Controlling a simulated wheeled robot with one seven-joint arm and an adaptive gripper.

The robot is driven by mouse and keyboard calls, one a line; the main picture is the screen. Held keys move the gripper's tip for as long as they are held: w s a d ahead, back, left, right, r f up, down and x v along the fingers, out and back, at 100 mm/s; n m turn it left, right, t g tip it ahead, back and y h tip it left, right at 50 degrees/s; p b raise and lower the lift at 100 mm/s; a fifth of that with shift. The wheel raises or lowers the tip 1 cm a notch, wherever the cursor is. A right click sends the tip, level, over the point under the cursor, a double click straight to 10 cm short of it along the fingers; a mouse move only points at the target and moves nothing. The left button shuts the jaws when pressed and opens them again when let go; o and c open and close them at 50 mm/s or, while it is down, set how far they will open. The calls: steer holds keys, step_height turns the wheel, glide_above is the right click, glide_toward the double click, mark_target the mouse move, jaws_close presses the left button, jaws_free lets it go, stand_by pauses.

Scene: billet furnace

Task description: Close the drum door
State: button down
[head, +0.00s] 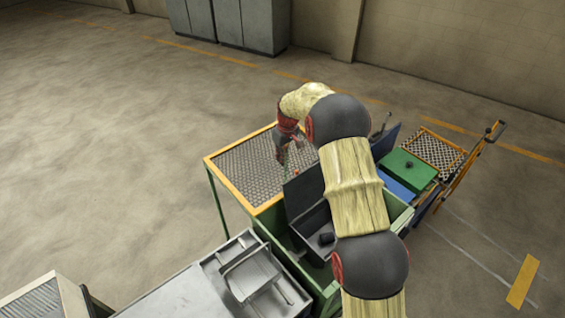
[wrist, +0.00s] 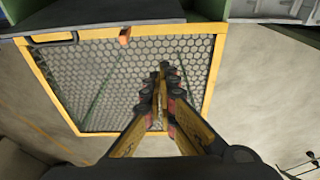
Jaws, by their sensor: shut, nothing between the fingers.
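I cannot tell for sure which part is the drum door. A dark panel (head: 304,190) stands tilted up at the edge of a dark open box (head: 318,228) in the green cart; my arm covers part of both. Beside it is a flat mesh panel (head: 240,168) in a yellow frame, which fills much of the wrist view (wrist: 105,85). A black handle (wrist: 52,38) shows at its upper-left edge there. My gripper (head: 286,160) is over the mesh near the dark panel. In the wrist view its fingers (wrist: 162,68) are together and empty; contact with the mesh is unclear.
A small orange block (wrist: 125,36) shows at the mesh's edge. A grey metal bench (head: 190,290) stands at front left. A green box (head: 408,168) and a yellow-framed mesh trolley (head: 436,150) are at right. Open floor (head: 100,140) lies to the left.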

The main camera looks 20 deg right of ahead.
step_height(320, 180, down, 8)
steer(key=s+p, duration=0.2)
steer(key=shift+s+d+r, duration=0.2)
steer(key=shift+d+r, duration=0.05)
steer(key=shift+d, duration=0.2)
steer(key=shift+s, duration=0.1)
